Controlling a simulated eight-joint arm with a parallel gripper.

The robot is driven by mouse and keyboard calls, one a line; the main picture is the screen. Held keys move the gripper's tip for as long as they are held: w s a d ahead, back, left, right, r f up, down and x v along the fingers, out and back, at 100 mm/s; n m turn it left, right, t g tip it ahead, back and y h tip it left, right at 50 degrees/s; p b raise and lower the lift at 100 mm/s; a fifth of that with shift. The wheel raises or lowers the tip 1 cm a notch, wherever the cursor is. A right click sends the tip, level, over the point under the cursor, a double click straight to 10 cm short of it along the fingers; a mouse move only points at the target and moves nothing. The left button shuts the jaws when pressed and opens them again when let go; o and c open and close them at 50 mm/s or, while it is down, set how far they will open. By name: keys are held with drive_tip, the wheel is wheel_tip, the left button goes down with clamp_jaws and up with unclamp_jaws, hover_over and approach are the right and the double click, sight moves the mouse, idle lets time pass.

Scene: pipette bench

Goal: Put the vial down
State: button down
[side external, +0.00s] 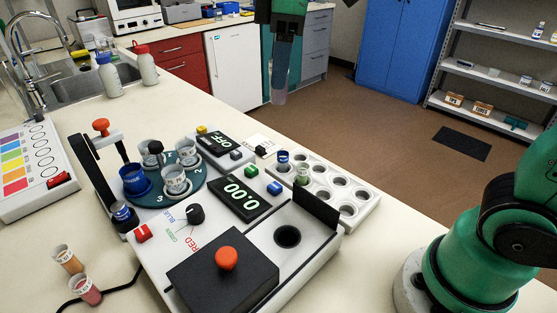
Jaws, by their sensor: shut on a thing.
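My gripper (279,84) hangs from the top middle of the view, pointing down, with its fingers close together. It is shut on a small pale, translucent vial (278,97), whose lower end shows below the fingertips. The vial is roughly upright, in the air above and behind the white rack (372,207); the fingers hide its upper part. The rack has several round holes. A blue-capped vial (283,158) and a greenish vial (302,174) stand at its left end; the other holes I can see look empty.
A white instrument (318,246) with displays, an orange knob (227,258) and a raised black lid (316,203) fills the middle. A dark carousel (153,198) holds several cups. Orange (68,259) and red (86,290) vials stand at front left. Two bottles (145,65) stand by the sink.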

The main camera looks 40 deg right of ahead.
drive_tip(key=s+a+n, duration=0.5)
drive_tip(key=s+a, duration=0.1)
drive_tip(key=s, duration=0.1)
hover_over(288, 229)
drive_tip(key=s+a, duration=0.1)
wheel_tip(288, 229, down, 15)
drive_tip(key=shift+g, duration=0.3)
drive_tip(key=shift+a+f, duration=0.1)
drive_tip(key=shift+f, duration=2.2)
drive_tip(key=shift+f, duration=0.15)
drive_tip(key=shift+f, duration=0.35)
